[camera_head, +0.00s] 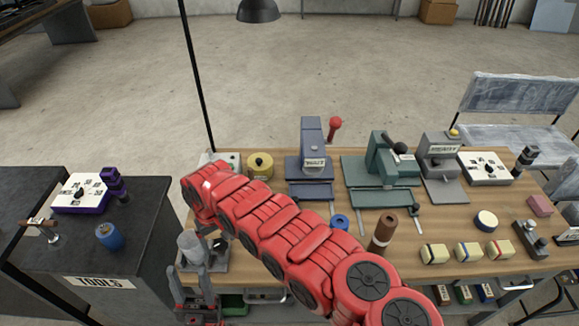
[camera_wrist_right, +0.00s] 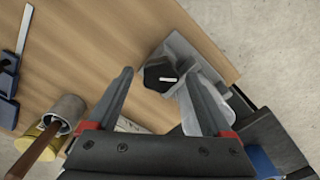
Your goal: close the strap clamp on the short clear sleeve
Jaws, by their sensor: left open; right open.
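A grey fixture with a black knob (camera_wrist_right: 160,74) and white pointer stands at the table edge in the right wrist view. A pale grey, sleeve-like piece (camera_wrist_right: 205,104) lies beside it, partly behind a finger. I cannot tell whether the strap clamp is open or shut. My right gripper (camera_wrist_right: 160,77) is open and empty, its fingers either side of the knob, apparently above it. In the head view my red right arm hides most of this gripper. My left gripper (camera_head: 196,278) is open at the table's lower left, close below a pale upright cylinder (camera_head: 190,243).
The wooden table (camera_head: 460,262) holds a blue-grey press (camera_head: 311,150), a green vise (camera_head: 385,165), a yellow cylinder (camera_head: 260,165) and a brown cylinder (camera_head: 383,232). The dark tool cart (camera_head: 140,225) with a blue can (camera_head: 109,237) stands left. My right arm crosses the table's near side.

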